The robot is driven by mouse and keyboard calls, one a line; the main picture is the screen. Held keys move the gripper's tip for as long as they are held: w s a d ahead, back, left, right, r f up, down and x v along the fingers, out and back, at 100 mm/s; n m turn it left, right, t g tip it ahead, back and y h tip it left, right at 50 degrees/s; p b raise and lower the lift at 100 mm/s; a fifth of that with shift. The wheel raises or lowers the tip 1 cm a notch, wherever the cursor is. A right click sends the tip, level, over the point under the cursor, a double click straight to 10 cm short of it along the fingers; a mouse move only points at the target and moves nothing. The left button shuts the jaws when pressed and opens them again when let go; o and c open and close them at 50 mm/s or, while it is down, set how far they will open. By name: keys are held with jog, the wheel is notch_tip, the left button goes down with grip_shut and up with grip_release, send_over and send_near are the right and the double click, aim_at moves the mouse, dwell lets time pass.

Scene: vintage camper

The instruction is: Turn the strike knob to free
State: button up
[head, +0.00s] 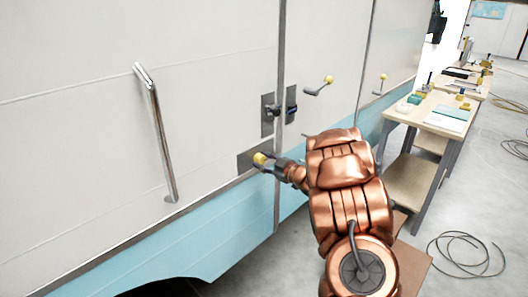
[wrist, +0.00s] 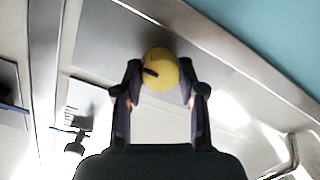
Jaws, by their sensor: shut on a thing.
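The strike knob is a round yellow knob (head: 260,158) on a grey metal plate (head: 245,163) low on the camper's side, left of the door seam. In the wrist view the yellow knob (wrist: 160,69) has a short dark mark on its left side. My gripper (head: 270,162) reaches it from the right. In the wrist view my gripper (wrist: 160,80) has one finger on each side of the knob and is shut on it. The fingers cover the knob's side edges. I cannot read any label on the plate.
A dark latch (head: 269,113) sits on a plate above the knob. A chrome grab handle (head: 156,130) stands to the left. Levers with yellow ends (head: 328,80) are at the upper right. Workbenches (head: 430,115) stand at right, and a cable (head: 465,255) lies on the floor.

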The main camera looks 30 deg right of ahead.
jog(key=m+p, duration=0.1)
jog(key=p, duration=0.1)
jog(key=m+p, duration=0.2)
jog(key=shift+r+y, duration=0.3)
jog(key=shift+r, duration=0.05)
jog(key=m+p, duration=0.2)
jog(key=m, duration=0.1)
jog(key=shift+d+f+p, duration=0.1)
jog(key=shift+p, duration=0.3)
jog(key=m+p, duration=0.2)
jog(key=m, duration=0.1)
jog(key=m+p, duration=0.1)
jog(key=shift+f+y, duration=0.25)
jog(key=shift+y, duration=0.05)
jog(key=shift+m+p, duration=0.3)
jog(key=shift+m, duration=0.1)
jog(key=o, duration=1.1)
jog(key=shift+o, duration=0.2)
jog(key=v, duration=1.2)
jog(key=shift+f, duration=0.15)
